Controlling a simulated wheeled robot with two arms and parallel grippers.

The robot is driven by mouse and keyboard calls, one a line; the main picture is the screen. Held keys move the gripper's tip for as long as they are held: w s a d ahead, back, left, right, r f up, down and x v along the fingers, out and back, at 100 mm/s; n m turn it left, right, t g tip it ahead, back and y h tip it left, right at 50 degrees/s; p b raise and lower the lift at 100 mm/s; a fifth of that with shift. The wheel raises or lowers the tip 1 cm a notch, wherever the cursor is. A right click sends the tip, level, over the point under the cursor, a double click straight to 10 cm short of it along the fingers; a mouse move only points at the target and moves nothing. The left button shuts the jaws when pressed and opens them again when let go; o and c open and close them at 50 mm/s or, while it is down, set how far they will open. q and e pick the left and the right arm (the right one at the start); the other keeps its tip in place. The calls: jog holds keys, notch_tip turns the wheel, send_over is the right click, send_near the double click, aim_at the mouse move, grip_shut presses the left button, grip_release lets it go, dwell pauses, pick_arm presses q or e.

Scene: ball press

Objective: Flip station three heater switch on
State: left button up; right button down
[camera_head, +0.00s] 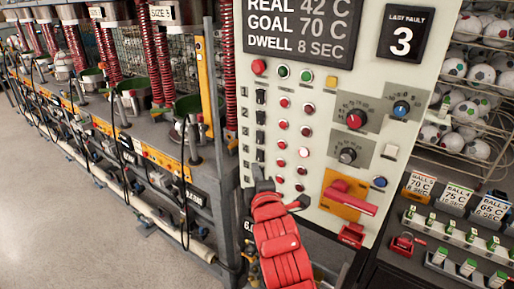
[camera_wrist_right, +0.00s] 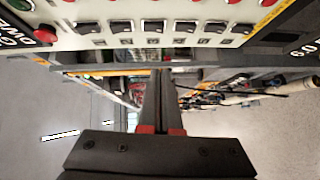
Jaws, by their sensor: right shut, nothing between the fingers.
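The switches also show as a row along the top of the right wrist view (camera_wrist_right: 153,26). My left gripper is not in view.
Red and white lamps (camera_head: 283,124) sit just right of the switches. Knobs (camera_head: 355,119) and a red handle (camera_head: 350,199) on an orange plate are farther right. A press bench (camera_head: 150,125) with red springs runs to the left. The floor (camera_head: 50,210) is clear.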

jog(key=p, duration=0.4)
send_near(256, 142)
jog(key=w+a, duration=0.3)
jog(key=shift+w+d+f+p, duration=0.1)
jog(key=shift+w+d+p, duration=0.4)
jog(key=shift+w, duration=0.2)
jog(key=shift+w+d+f+p, duration=0.15)
jog(key=shift+w+d+p, duration=0.4)
jog(key=shift+w, duration=0.1)
